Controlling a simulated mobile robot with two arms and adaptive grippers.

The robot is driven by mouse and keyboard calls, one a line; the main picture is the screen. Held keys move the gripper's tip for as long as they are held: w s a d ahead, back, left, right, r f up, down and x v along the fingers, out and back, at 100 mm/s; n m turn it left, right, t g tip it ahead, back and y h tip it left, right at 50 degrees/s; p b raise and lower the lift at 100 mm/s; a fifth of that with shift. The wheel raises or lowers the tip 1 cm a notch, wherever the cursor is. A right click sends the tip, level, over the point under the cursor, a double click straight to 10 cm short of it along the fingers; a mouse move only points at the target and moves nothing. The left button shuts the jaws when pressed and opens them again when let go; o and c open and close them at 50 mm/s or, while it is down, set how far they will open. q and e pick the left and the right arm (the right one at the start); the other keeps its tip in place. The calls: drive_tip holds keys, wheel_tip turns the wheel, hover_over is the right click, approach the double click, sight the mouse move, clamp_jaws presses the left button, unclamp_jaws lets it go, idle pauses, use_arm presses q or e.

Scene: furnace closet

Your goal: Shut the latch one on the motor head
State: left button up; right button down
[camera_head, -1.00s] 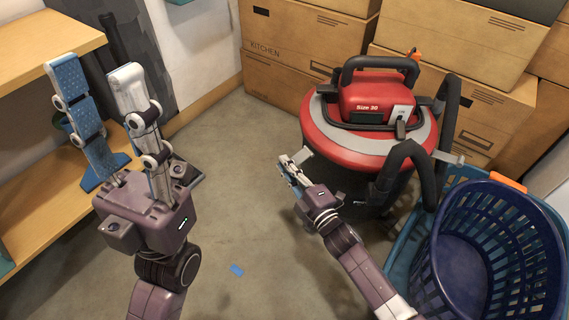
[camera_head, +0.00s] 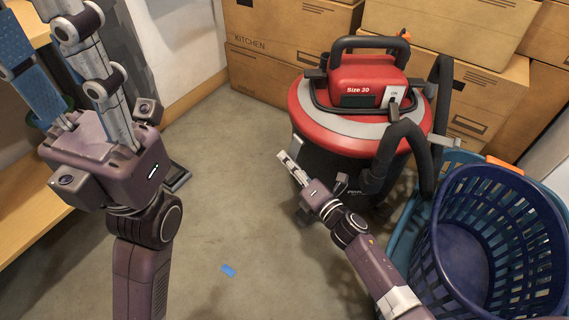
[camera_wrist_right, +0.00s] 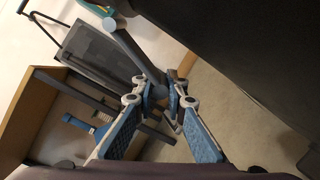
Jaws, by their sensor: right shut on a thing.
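The red motor head (camera_head: 362,80) with a black handle sits on top of the round red-and-black vacuum (camera_head: 350,147). A pale latch bar (camera_head: 452,143) sticks out at the lid's right side. My right gripper (camera_head: 285,158) is low at the lid's left side. In the right wrist view its fingertips (camera_wrist_right: 163,92) close on the end of a blue-grey bar (camera_wrist_right: 135,55), which looks like a latch. The finger hides part of this bar, and the head view does not show the contact clearly. My left gripper (camera_head: 52,50) is raised at the left, open and empty, with its tips near the frame's top.
Cardboard boxes (camera_head: 268,95) stand close behind the vacuum. A black hose (camera_head: 400,150) hangs at its right. A blue basket (camera_head: 490,250) is at the front right. A wooden shelf (camera_head: 25,185) is at the left. The middle floor is mostly clear.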

drive_tip(key=shift+w+d+f+n, duration=0.15)
drive_tip(key=shift+d+n, duration=0.15)
drive_tip(key=shift+d, duration=0.15)
drive_tip(key=c, duration=1.9)
unclamp_jaws()
drive_tip(key=shift+s+d, duration=0.15)
drive_tip(key=shift+s, duration=0.3)
drive_tip(key=v, duration=1.1)
drive_tip(key=shift+s+d, duration=0.1)
